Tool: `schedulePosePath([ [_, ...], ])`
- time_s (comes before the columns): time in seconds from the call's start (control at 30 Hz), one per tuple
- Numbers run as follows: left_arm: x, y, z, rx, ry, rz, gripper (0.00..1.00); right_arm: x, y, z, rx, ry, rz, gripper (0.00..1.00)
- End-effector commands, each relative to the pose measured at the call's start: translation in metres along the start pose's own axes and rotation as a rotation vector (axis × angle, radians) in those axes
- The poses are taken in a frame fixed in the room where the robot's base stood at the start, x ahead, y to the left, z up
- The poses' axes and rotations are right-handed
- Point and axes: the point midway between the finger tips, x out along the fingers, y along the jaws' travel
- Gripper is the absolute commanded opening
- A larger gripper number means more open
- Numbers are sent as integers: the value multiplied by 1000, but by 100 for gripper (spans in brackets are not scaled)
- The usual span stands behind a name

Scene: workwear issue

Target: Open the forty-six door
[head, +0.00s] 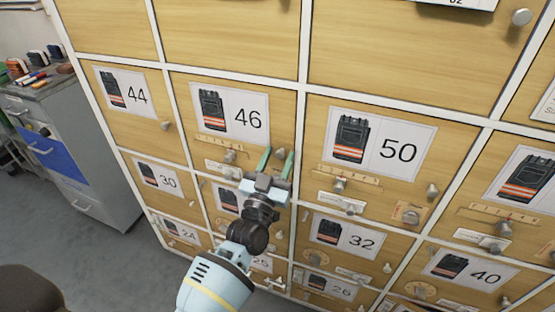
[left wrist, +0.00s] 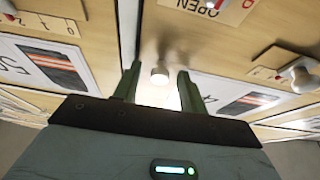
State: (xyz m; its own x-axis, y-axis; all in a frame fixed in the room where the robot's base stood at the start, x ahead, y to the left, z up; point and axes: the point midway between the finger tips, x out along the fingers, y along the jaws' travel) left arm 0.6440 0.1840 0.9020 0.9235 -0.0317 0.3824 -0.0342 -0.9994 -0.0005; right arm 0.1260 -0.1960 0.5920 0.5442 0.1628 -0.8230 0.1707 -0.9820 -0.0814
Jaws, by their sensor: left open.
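The forty-six door (head: 182,92) is a pale wood locker door in the head view, flush with its neighbours. It bears a white label (head: 248,122) with a picture of dark workwear with orange stripes. A metal slider knob (head: 230,156) sits on a marked strip below the label. A small round knob (head: 281,154) is at the door's lower right. My left gripper (head: 276,162) is open, its two green fingers at this knob. In the left wrist view the knob (left wrist: 159,73) lies between the spread fingers, without clear contact. My right gripper is not in view.
The fifty door (head: 316,140) is shut to the right, with its own slider and knobs. The forty-four door (head: 98,103) is to the left. Several small lockers are below. A grey cabinet with a blue drawer (head: 54,155) stands at left beside clear floor.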

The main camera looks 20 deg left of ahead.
Motion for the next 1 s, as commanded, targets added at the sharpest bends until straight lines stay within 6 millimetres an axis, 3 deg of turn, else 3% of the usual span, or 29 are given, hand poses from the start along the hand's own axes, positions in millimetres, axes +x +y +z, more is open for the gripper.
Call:
schedulePosePath([
  [0.13, 0, 0, 0, 0, 0, 0, 39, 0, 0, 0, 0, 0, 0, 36],
  [0.43, 0, 0, 0, 0, 0, 0, 0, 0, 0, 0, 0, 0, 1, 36],
  [1.0, -10, -7, -5, -5, 0, 19, 0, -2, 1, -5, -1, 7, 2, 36],
])
